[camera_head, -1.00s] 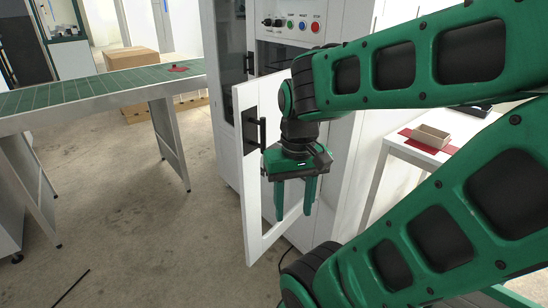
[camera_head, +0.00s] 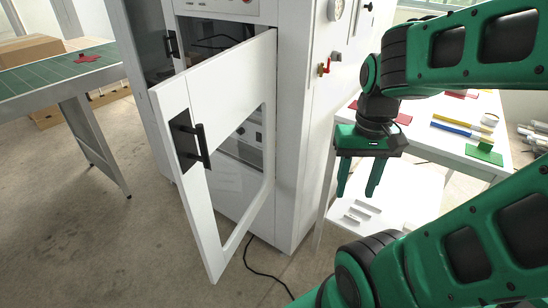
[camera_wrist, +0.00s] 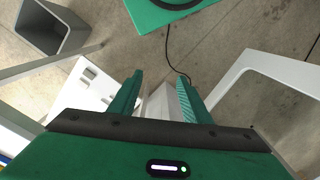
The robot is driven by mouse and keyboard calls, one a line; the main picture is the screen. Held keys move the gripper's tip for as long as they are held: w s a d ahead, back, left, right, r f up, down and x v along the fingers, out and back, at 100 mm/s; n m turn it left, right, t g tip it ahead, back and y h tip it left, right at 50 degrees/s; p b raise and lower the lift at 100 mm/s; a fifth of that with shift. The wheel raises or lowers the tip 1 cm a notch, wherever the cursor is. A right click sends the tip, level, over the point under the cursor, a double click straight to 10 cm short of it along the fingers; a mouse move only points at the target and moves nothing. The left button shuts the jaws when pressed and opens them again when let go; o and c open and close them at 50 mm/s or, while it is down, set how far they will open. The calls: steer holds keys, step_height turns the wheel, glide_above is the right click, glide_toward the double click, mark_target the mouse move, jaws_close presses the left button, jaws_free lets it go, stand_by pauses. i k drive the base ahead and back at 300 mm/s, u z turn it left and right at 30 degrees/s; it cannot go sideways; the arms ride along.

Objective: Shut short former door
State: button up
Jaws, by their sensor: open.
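The short former door (camera_head: 222,75) is a white framed panel with a window opening and a black handle (camera_head: 190,142). In the head view it stands swung open from the white former cabinet (camera_head: 297,110), hinged at its right edge. My gripper (camera_head: 358,190) is open and empty, pointing down, to the right of the door and apart from it. In the wrist view my gripper (camera_wrist: 160,92) shows its two fingers spread. A white frame there, likely the door (camera_wrist: 246,66), lies to the right of the fingers, not touching them.
A white side table (camera_head: 455,150) with coloured items stands right of the cabinet, behind my gripper. A green conveyor (camera_head: 60,74) is at the left. A black cable (camera_head: 262,272) lies on the floor below the door. Floor left of the door is clear.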

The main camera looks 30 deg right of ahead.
mark_target(196, 108)
steer(key=u, duration=0.5)
steer(key=k, duration=1.2)
steer(key=z, duration=0.75)
steer(key=i, duration=1)
